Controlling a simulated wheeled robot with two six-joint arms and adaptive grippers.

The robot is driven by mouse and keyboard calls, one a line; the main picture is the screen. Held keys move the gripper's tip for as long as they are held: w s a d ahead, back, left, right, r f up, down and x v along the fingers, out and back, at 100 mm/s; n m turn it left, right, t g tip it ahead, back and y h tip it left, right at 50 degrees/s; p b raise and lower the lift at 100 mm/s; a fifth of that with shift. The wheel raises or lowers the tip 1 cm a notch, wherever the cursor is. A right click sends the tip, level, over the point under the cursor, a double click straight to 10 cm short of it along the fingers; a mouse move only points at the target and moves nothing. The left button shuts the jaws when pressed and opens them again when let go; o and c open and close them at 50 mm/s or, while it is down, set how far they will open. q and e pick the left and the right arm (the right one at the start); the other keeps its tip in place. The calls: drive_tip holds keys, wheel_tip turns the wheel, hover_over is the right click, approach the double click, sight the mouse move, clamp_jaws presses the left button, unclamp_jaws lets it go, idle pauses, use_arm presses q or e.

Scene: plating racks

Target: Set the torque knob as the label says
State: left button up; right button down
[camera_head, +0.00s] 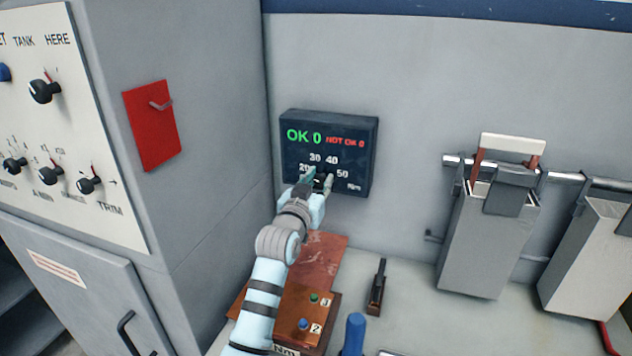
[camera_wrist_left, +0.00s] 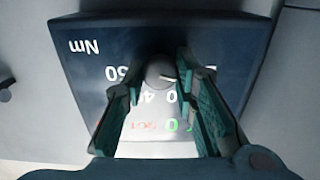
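The torque box (camera_head: 362,150) is dark, on the wall, with "OK 0", "NOT OK 0" and a scale of 20, 30, 40, 50 Nm. In the left wrist view the box (camera_wrist_left: 85,25) appears upside down. Its dark round knob (camera_wrist_left: 160,70) has a pale mark toward the picture's right, roughly on the 20–30 side; the exact setting is unclear. My left gripper (camera_head: 318,182) is at the knob, its fingers spread either side, with gaps seeming to show in the wrist view (camera_wrist_left: 160,95). A label ending in "Nm" (camera_head: 287,350) on the bench is partly hidden by my arm. My right gripper is not shown.
A brown block (camera_head: 318,312) with green and blue buttons marked 1 and 2 lies below my left arm. A blue cylinder (camera_head: 354,336) and a dark upright tool (camera_head: 377,288) are beside it. Grey bins (camera_head: 487,245) hang on a rail at right. A cabinet (camera_head: 215,130) stands close at left.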

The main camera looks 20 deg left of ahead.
use_arm(q)
drive_tip(key=shift+a, duration=0.1)
clamp_jaws()
